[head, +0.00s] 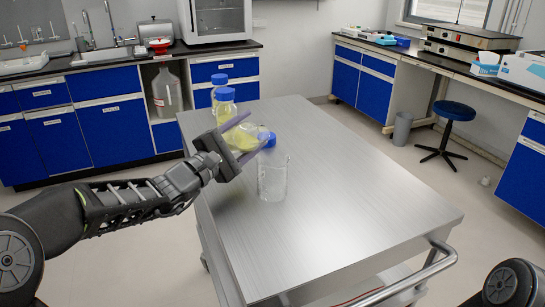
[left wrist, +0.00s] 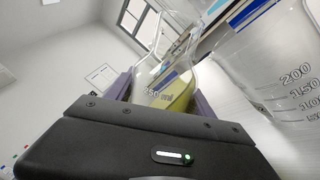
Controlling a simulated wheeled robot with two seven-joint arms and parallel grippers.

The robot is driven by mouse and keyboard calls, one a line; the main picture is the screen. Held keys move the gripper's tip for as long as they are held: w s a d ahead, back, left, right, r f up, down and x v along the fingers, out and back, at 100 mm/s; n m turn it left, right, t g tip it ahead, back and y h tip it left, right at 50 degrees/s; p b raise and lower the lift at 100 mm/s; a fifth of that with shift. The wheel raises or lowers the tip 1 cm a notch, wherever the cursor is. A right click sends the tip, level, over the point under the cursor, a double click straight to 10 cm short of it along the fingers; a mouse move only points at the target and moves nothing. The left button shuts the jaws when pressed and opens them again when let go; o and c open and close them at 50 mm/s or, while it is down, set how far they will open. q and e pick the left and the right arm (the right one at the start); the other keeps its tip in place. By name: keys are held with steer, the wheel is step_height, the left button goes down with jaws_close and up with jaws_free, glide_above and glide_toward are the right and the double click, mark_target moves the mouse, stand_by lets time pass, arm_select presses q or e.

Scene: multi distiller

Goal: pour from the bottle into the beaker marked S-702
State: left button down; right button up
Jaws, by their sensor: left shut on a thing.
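My left gripper (head: 246,136) is shut on a tilted clear bottle with yellow liquid (head: 238,139). In the left wrist view the bottle (left wrist: 165,85) sits between the purple fingers (left wrist: 160,88) and bears a volume mark. A blue cap (head: 267,139) shows at the bottle's right end in the head view; I cannot tell if it is this bottle's. A clear beaker (head: 272,180) stands upright on the table just right of and below the gripper, and looks empty. The beaker's graduations (left wrist: 297,75) show in the left wrist view; no S-702 label is readable. My right gripper is out of view.
The table's right and front are clear, with a rail (head: 400,290) at the front edge. A stool (head: 454,112) and benches stand beyond.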

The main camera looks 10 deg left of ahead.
arm_select(q)
steer(key=shift+a+r+m+h+p, duration=0.1)
steer(key=shift+r+m+h+p, duration=0.3)
steer(key=shift+r+m+p, duration=0.5)
stand_by(1.0)
steer(key=shift+s+d+r+m+b, duration=0.15)
steer(key=shift+d+r+m+b, duration=0.1)
steer(key=shift+m+b, duration=0.5)
steer(key=shift+s+d+r+m+b, duration=0.15)
steer(key=shift+m+b, duration=0.3)
steer(key=shift+b, duration=0.6)
steer(key=shift+d+r+m+g+h+b, duration=0.15)
steer(key=shift+r+m+g+h+b, duration=0.2)
steer(key=shift+r+m+b, duration=0.6)
stand_by(0.9)
steer(key=shift+s+d+f+m+h+b, duration=0.15)
steer(key=shift+f+m+h+b, duration=0.25)
steer(key=shift+m+b, duration=1.1)
stand_by(0.9)
